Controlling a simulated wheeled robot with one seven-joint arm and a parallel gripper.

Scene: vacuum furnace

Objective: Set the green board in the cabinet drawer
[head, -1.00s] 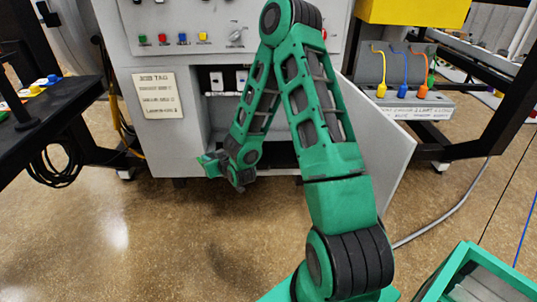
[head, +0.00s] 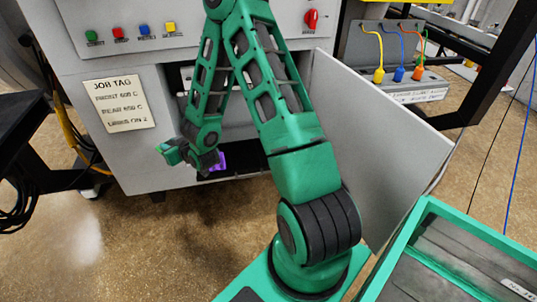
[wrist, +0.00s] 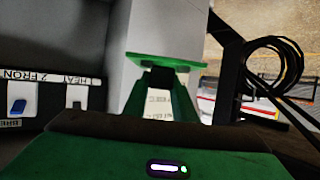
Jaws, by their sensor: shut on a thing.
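My gripper (wrist: 158,76) is shut on the green board (wrist: 165,62), which shows nearly edge-on across the fingertips in the wrist view. In the head view my gripper (head: 172,153) is small and in front of the grey cabinet (head: 60,45), left of its lower opening, with the fingers pointing left. The board is hard to tell from my green gripper there. The opening (head: 248,163) is dark, and my arm covers much of it. I cannot make out the drawer clearly.
The cabinet's grey door (head: 390,140) stands open to the right. A job tag (head: 118,103) is on the cabinet front. Breaker switches (wrist: 17,106) and the pale cabinet edge (wrist: 145,30) are close to my gripper. A black table (head: 20,125) stands left. Floor in front is clear.

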